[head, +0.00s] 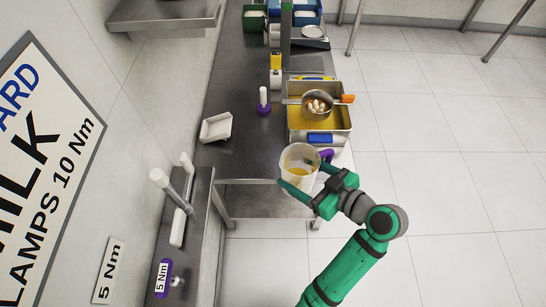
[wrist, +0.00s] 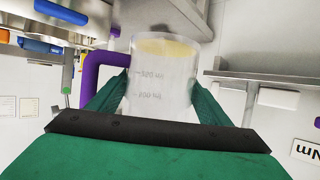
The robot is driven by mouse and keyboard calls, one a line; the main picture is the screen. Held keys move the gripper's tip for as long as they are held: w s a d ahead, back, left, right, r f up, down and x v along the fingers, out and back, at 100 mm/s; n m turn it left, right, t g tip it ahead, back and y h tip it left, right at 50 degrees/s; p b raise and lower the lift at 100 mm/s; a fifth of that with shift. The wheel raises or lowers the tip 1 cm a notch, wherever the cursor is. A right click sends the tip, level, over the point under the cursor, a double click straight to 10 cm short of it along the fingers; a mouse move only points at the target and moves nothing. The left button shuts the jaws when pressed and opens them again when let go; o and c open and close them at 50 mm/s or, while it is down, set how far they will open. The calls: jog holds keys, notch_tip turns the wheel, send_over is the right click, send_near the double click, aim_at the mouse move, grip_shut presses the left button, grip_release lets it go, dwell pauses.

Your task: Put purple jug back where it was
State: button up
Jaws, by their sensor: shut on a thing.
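The jug (head: 299,158) is a clear measuring jug with a purple handle (head: 326,156) and some yellow contents. My gripper (head: 297,190) is shut on the jug's body, with one green finger on each side. The jug is near the front end of the steel table, and I cannot tell whether it touches the top. In the wrist view the jug (wrist: 160,80) stands between the fingers, with its purple handle (wrist: 92,68) to the left and graduation marks facing the camera.
A steel tray (head: 345,128) holds a pan (head: 317,104) and a blue-handled item (head: 320,138). A white scoop-like tray (head: 216,127) and a purple-based tool (head: 263,102) stand to the left. A lower side shelf (head: 202,200) holds white tools and a purple 5 Nm tool (head: 164,279).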

jog(key=w+a+f, duration=0.2)
jog(key=w+f, duration=0.1)
jog(key=w, duration=0.1)
jog(key=w+a+f, duration=0.2)
jog(key=w+f, duration=0.1)
jog(key=w, duration=0.1)
jog(key=w+a+f, duration=0.2)
jog(key=w+f, duration=0.1)
jog(key=w, duration=0.1)
jog(key=shift+a+f, duration=0.15)
jog(key=shift+a, duration=0.25)
notch_tip(320, 180, down, 3)
jog(key=shift+w+f, duration=0.1)
jog(key=shift+w, duration=0.05)
jog(key=shift+f, duration=0.25)
jog(key=shift+a, duration=0.1)
jog(key=shift+a, duration=0.1)
jog(key=o, duration=1.8)
jog(key=shift+r, duration=0.1)
